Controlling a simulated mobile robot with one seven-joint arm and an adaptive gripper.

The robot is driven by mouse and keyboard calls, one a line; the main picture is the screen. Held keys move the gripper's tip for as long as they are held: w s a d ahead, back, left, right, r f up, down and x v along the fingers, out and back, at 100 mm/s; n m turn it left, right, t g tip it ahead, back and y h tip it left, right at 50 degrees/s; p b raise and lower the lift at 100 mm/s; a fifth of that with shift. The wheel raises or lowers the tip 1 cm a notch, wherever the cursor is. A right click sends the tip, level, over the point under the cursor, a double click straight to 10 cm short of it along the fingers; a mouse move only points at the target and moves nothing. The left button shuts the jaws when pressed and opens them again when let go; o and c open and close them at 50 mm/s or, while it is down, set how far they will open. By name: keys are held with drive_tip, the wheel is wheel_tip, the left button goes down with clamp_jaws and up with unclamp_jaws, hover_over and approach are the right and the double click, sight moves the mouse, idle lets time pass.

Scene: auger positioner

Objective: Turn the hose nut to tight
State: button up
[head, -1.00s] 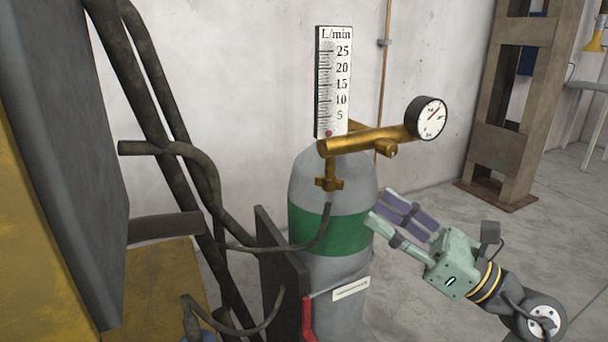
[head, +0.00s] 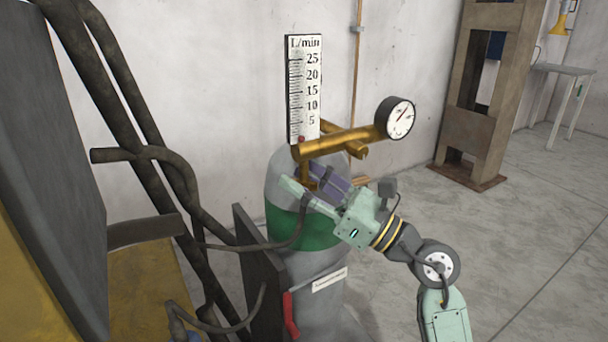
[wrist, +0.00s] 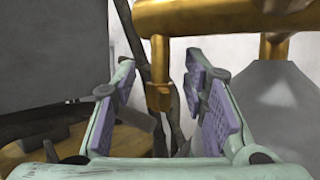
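The hose nut (wrist: 158,97) is a brass fitting at the lower end of a brass stem under the regulator (head: 335,142). In the wrist view it sits upright between my two fingers, with a gap on both sides. In the head view my gripper (head: 302,178) mostly hides the nut, and its fingers reach in from the right at the stem. My gripper is open and holds nothing. The dark hose (head: 285,240) runs from below the fitting toward the left.
The grey cylinder (head: 315,262) with a green band stands behind and below my gripper. A round gauge (head: 400,118) and an L/min scale (head: 304,92) rise above. A dark panel (head: 262,285) and dark pipes (head: 130,120) stand left.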

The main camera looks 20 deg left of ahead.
drive_tip(key=shift+c, duration=0.5)
clamp_jaws()
